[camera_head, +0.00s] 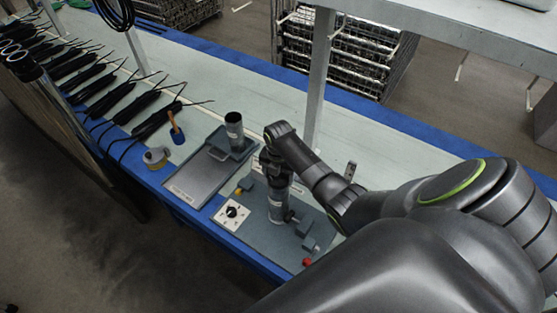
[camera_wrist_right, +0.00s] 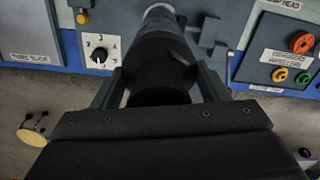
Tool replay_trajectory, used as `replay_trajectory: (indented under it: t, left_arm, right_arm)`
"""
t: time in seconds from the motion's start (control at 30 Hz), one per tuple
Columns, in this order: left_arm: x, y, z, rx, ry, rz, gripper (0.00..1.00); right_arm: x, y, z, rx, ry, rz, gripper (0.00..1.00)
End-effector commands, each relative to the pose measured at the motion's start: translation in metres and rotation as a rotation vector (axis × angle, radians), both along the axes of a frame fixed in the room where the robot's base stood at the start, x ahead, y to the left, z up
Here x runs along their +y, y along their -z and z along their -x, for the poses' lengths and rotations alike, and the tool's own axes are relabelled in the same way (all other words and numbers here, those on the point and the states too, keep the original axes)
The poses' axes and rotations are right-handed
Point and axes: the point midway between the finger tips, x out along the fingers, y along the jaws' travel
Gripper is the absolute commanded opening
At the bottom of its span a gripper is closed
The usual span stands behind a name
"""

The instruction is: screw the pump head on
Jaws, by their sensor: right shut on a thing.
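My right gripper (camera_head: 270,160) reaches in from the right, over the upright grey pump tube (camera_head: 278,205) in its bench fixture. In the right wrist view the gripper (camera_wrist_right: 160,92) is shut on a dark cylindrical pump head (camera_wrist_right: 160,65), with one finger on each side. The pump head lines up with the lighter end of the tube (camera_wrist_right: 158,13) beyond it. I cannot tell whether the threads are engaged. In the head view the pump head is mostly hidden by the gripper. My left gripper is not in view.
The fixture plate carries a white dial (camera_head: 233,213) and a red button (camera_head: 307,262). To its left, a grey tray (camera_head: 195,178) has a dark cylinder (camera_head: 234,130) upright at its back corner. A shelf post (camera_head: 319,80) stands behind.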

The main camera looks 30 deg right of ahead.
Motion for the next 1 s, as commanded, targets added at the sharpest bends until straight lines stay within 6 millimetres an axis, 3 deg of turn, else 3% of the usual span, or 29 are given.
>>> replay_trajectory:
  t: [0.23, 0.67, 1.0]
  left_arm:
    - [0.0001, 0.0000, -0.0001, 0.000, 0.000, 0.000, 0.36]
    - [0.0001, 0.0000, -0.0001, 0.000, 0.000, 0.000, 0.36]
    - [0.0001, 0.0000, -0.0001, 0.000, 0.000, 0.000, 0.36]
  right_arm:
    - [0.0004, 0.0000, -0.0007, 0.001, 0.220, 0.001, 0.41]
    - [0.0005, -0.0001, -0.0010, 0.001, 0.283, 0.001, 0.41]
    - [0.0006, 0.0000, -0.0019, 0.001, 0.551, 0.000, 0.41]
